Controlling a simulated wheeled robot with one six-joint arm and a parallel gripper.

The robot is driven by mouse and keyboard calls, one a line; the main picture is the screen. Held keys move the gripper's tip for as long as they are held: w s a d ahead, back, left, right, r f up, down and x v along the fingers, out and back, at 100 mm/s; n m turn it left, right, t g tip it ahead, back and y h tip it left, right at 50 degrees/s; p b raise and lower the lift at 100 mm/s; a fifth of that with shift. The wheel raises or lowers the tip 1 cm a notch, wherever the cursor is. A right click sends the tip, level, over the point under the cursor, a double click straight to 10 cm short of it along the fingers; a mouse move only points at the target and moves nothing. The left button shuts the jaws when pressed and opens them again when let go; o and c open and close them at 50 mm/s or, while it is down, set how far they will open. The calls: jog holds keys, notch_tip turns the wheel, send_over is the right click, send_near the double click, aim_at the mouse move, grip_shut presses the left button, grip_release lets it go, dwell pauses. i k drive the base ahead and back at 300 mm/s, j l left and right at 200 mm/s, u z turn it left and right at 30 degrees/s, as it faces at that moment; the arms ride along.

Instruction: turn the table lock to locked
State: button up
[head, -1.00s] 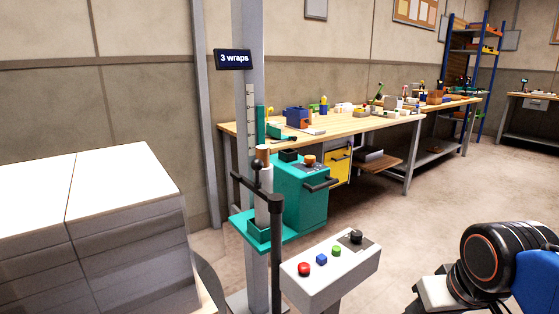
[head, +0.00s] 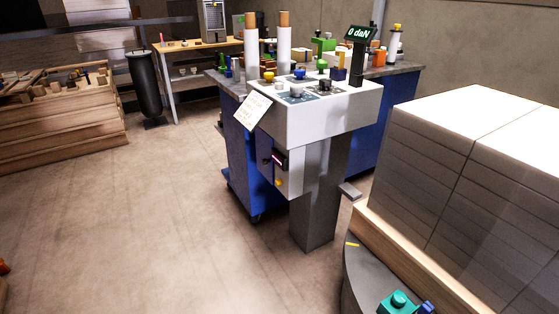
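A teal block with a round teal knob (head: 398,300) and a small blue part (head: 426,306) beside it shows at the bottom edge, right of centre, by the round dark grey table (head: 362,285). It may be the table lock; its lower part is cut off by the frame, and I cannot tell which way it is set. My gripper and arm are not in view.
A stack of grey-white reams (head: 470,165) stands on a wooden pallet (head: 420,262) at right. A white control console (head: 325,118) on a grey post stands in the middle, before a blue cabinet (head: 243,165). Wooden crates (head: 60,140) are at far left. The floor (head: 150,230) is clear at left.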

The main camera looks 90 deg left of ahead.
aim_at(268, 76)
jog(key=u, duration=2.55)
